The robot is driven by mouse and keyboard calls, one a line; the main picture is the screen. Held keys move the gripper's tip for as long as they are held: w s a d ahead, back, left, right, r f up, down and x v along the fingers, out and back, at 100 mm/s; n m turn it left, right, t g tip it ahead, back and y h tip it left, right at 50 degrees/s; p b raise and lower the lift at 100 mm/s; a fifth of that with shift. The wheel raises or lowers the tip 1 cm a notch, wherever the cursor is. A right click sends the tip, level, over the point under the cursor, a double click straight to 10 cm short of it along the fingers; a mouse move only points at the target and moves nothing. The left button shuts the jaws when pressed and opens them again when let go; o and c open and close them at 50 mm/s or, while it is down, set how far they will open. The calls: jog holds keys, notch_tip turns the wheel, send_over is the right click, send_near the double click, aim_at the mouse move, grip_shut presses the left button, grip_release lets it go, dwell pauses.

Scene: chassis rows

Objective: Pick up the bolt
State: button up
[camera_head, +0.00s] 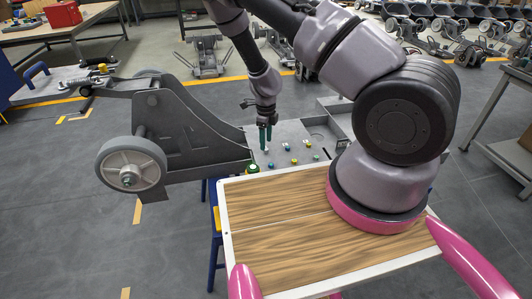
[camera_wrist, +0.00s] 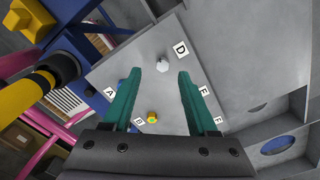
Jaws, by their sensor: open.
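Several small bolts lie on a grey metal plate (camera_head: 325,148) in the head view, in white, yellow, green and blue tones; I cannot tell which one the task means. In the wrist view, a pale silver bolt (camera_wrist: 162,66) sits near the label D, ahead of and between my fingertips. A yellow and green bolt (camera_wrist: 152,118) lies nearer the palm, next to the label B. My gripper (camera_head: 265,136) has green fingers, points down over the plate's left part and is open and empty. Its fingers also show in the wrist view (camera_wrist: 160,80), apart from both bolts.
A wheeled chassis bracket (camera_head: 180,120) stands left of the plate, close to my arm. A black and yellow cylinder (camera_wrist: 48,77) is at the left in the wrist view. A raised edge with an oval hole (camera_wrist: 277,144) is at its lower right.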

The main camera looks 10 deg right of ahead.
aim_at(266, 153)
notch_tip(266, 153, down, 4)
jog(key=shift+w+d+r, duration=0.1)
jog(key=shift+w, duration=0.05)
grip_shut()
jog(key=shift+r, duration=0.1)
